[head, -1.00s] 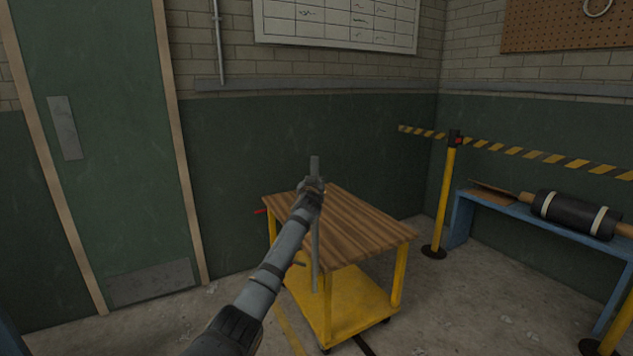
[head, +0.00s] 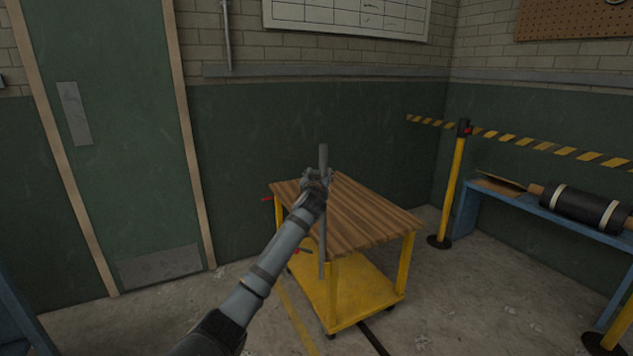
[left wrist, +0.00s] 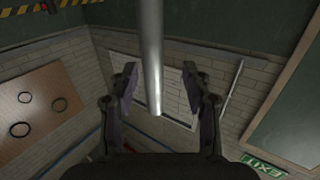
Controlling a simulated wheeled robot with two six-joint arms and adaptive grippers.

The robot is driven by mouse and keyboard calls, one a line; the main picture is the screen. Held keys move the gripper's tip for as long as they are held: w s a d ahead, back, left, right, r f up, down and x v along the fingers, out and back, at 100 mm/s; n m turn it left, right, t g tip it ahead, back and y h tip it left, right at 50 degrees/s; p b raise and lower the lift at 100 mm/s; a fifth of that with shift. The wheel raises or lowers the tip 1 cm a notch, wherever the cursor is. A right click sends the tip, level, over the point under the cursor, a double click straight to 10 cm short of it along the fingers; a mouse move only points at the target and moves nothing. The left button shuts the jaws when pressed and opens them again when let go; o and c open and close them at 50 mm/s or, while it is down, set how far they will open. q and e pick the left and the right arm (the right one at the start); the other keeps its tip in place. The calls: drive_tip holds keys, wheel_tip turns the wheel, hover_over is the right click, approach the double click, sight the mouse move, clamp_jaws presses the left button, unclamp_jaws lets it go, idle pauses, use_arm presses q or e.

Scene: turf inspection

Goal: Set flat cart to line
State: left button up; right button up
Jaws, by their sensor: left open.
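The flat cart (head: 393,216) has a striped wooden top, yellow legs and a yellow lower shelf (head: 365,296), and stands near the dark green wall. A grey upright bar (head: 322,245) shows in front of its near-left side; its joint to the cart is not clear. My left gripper (head: 318,181) is at the bar's upper part. In the left wrist view the gripper (left wrist: 160,92) is open, with the bar (left wrist: 151,50) between its spread fingers. A yellow floor line (head: 297,322) runs beside the cart, partly hidden by it. My right gripper is not in view.
A green door (head: 130,170) is at the left. A yellow post (head: 453,185) with striped tape (head: 540,146) and a blue bench (head: 520,203) bearing a black roller (head: 585,208) stand at the right. A dark floor strip (head: 374,340) lies in front of the cart. The floor between cart and door is clear.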

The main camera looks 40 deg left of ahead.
use_arm(q)
drive_tip(key=v, duration=0.6)
drive_tip(key=shift+s, duration=0.3)
drive_tip(key=shift+d, duration=0.1)
